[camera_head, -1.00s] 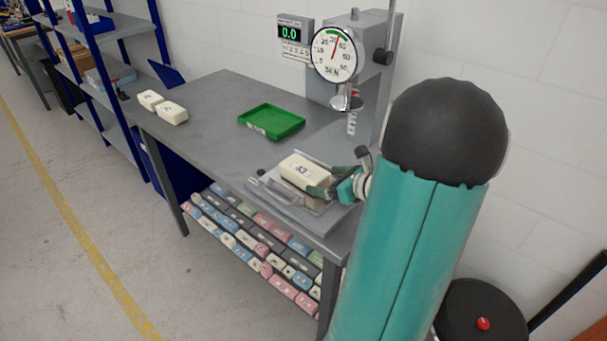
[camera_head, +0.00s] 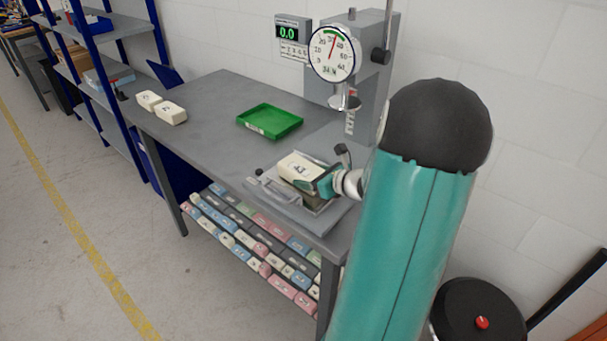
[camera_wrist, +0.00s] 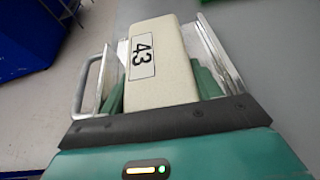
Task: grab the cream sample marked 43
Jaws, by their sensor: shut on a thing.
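The cream sample marked 43 (camera_head: 299,166) is a cream block over a grey metal fixture (camera_head: 268,189) at the near end of the bench. In the wrist view the block (camera_wrist: 160,70) lies between my green fingers, with the label 43 facing up. My gripper (camera_head: 316,183) is shut on it from the right side. In the head view the block looks slightly tilted. I cannot tell whether its underside touches the fixture. The fixture's metal walls (camera_wrist: 222,62) stand beside the block in the wrist view.
A green tray (camera_head: 270,133) lies mid-bench. Two cream blocks (camera_head: 170,113) sit at the far left. A press with a dial gauge (camera_head: 332,52) stands at the back, beside a display reading 0.0 (camera_head: 288,33). Coloured blocks (camera_head: 246,238) fill a rack below. The bench between is clear.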

